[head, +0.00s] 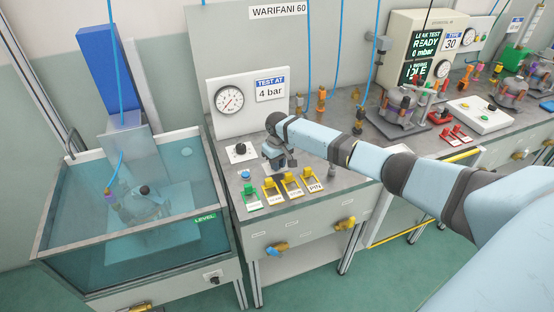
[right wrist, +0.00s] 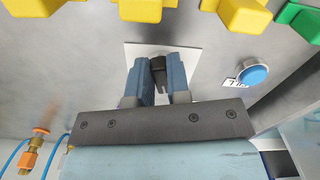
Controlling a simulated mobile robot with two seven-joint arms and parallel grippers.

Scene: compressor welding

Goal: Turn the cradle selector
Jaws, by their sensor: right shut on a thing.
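My right gripper (right wrist: 160,80) is shut on a small black selector knob (right wrist: 157,63) in the right wrist view. The knob stands on a pale square plate (right wrist: 135,50) on the grey bench top, with one blue finger on each side of it. In the head view my right gripper (head: 280,160) points down at the bench behind the yellow blocks, and its fingers and wrist hide the knob there. I cannot read any marking on the plate. My left gripper is not in view.
A blue button (head: 245,174), a green block (head: 250,196) and several yellow blocks (head: 292,185) stand close in front. Another black knob (head: 240,149) sits on a white plate to the left. The gauge panel (head: 230,98) stands behind, a water tank (head: 130,240) left.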

